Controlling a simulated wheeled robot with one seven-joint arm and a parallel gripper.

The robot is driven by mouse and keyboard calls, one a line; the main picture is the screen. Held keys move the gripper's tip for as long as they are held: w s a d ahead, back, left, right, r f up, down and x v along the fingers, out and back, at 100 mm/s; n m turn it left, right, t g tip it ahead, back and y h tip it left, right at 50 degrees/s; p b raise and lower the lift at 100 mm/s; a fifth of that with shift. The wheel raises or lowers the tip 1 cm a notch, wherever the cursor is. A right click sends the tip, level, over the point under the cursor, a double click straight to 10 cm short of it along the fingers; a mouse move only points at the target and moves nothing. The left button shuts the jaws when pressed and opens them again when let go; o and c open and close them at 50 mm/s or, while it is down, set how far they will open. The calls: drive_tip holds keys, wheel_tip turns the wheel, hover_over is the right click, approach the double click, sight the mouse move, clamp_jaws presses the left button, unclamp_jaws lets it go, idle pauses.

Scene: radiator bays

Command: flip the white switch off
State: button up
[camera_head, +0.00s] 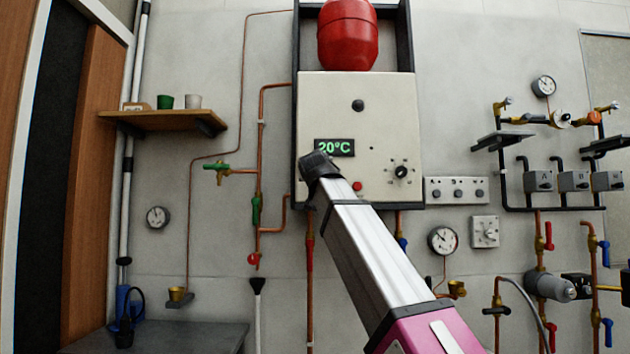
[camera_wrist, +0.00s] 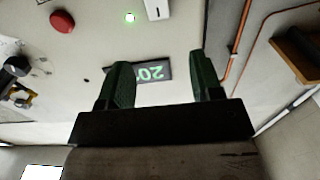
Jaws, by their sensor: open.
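The white switch (camera_wrist: 157,9) shows at the top edge of the wrist view, partly cut off, with a small dark mark on its face. In the head view I cannot make the switch out; my arm covers that part of the panel. My gripper (camera_wrist: 159,58) is open and empty, its two dark green fingers pointing at the panel with the green display (camera_wrist: 153,72) between and beyond them. In the head view my gripper (camera_head: 318,165) is in front of the cream boiler panel (camera_head: 385,110), just below the display.
A red button (camera_wrist: 62,21) and a black dial (camera_head: 401,171) are on the same panel. A copper pipe (camera_head: 260,130) runs left of the boiler, near a wooden shelf (camera_head: 165,118). Gauges, valves and a grey three-knob box (camera_head: 457,190) are on the wall at right.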

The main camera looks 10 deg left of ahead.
drive_tip(key=x, duration=1)
drive_tip(key=shift+w, duration=0.15)
drive_tip(key=shift+c, duration=0.3)
